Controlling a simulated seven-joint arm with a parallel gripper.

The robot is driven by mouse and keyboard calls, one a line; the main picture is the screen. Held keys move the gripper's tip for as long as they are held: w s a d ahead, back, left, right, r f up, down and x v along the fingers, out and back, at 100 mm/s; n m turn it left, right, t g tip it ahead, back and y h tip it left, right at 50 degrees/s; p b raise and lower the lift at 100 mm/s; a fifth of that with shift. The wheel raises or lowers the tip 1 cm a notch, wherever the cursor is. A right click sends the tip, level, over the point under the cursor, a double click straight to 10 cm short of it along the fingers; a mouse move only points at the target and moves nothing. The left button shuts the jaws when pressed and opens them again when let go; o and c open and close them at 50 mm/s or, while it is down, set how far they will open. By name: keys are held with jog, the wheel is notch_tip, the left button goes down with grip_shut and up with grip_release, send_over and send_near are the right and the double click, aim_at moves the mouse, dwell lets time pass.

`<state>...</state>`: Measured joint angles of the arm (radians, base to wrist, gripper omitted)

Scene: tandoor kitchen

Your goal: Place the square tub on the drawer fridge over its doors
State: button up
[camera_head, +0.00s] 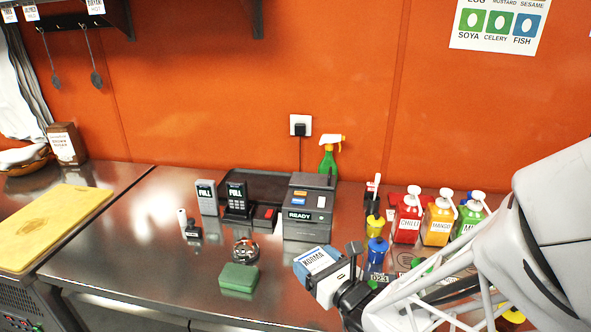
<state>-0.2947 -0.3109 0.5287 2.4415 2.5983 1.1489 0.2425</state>
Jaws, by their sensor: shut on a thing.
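A square tub (315,262) with a blue-and-white label on its top is held tilted above the counter, right of centre. My gripper (346,283) is shut on the tub from its right side. My arm comes in from the right edge and hides part of the counter there. A steel-topped unit (110,190) at the left has a vented panel with small lights (25,312) on its front. It may be the drawer fridge, but I cannot tell; no doors show clearly.
A yellow cutting board (50,225) covers much of the left top. A green box (238,278), a round metal tin (245,252), a READY machine (309,207) and a card terminal (237,201) stand on the right counter (150,240). Sauce bottles (438,220) stand near my arm.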

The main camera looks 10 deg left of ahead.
jog(key=shift+f, duration=2.7)
jog(key=w+a, duration=0.2)
jog(key=w, duration=0.2)
jog(key=w+a+f, duration=0.1)
jog(key=w+a, duration=0.1)
jog(key=w, duration=0.3)
jog(key=w+a, duration=0.2)
jog(key=w, duration=0.3)
jog(key=shift+w+a+f, duration=0.2)
jog(key=shift+w+a, duration=0.05)
jog(key=shift+a, duration=0.15)
jog(key=shift+f, duration=0.15)
jog(key=shift+f, duration=1.65)
jog(key=shift+f, duration=0.1)
